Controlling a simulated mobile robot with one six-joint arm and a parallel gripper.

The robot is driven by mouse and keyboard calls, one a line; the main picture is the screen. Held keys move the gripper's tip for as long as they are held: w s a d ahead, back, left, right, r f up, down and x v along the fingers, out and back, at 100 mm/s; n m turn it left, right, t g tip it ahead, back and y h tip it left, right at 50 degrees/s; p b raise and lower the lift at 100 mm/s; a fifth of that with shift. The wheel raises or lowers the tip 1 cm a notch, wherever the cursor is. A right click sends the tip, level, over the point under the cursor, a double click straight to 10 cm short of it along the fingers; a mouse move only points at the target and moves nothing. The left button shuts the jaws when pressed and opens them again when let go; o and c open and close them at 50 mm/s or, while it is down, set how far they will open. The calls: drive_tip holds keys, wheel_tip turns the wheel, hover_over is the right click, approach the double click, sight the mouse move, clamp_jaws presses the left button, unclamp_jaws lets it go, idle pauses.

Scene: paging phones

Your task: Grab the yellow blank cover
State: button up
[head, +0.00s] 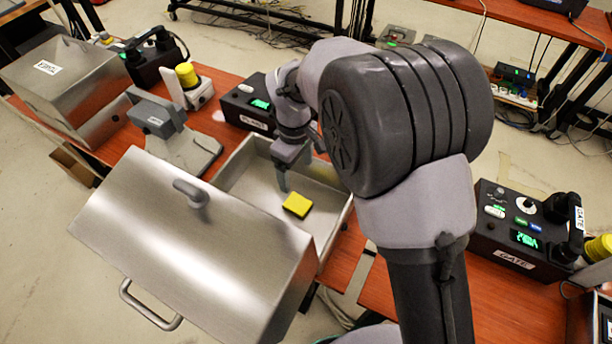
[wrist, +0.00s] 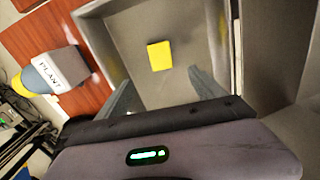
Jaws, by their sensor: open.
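The yellow blank cover (head: 297,205) is a small flat square block lying on the floor of an open metal bin (head: 236,166). It also shows in the wrist view (wrist: 160,56), beyond my fingers and roughly midway between them. My gripper (head: 284,186) reaches down into the bin, behind and slightly left of the cover in the head view. In the wrist view my gripper (wrist: 160,88) has its two fingers spread wide with nothing between them. The fingers appear apart from the cover.
The bin's metal lid (head: 190,250) stands raised at its front left. A grey cradle (head: 170,135) and a closed metal box (head: 65,80) are to the left. A phone unit (head: 250,105) stands behind the bin, and the GATE phone unit (head: 520,225) is at right.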

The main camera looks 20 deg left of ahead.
drive_tip(key=b, duration=0.4)
hover_over(297, 204)
drive_tip(key=f, duration=1)
drive_tip(key=shift+w+d+f, duration=0.15)
drive_tip(key=shift+w+f, duration=0.05)
drive_tip(key=shift+f, duration=0.05)
wheel_tip(297, 204, down, 5)
drive_tip(key=b, duration=0.3)
drive_tip(key=shift+s+f, duration=0.15)
drive_tip(key=c, duration=1.5)
drive_tip(key=shift+r, duration=0.3)
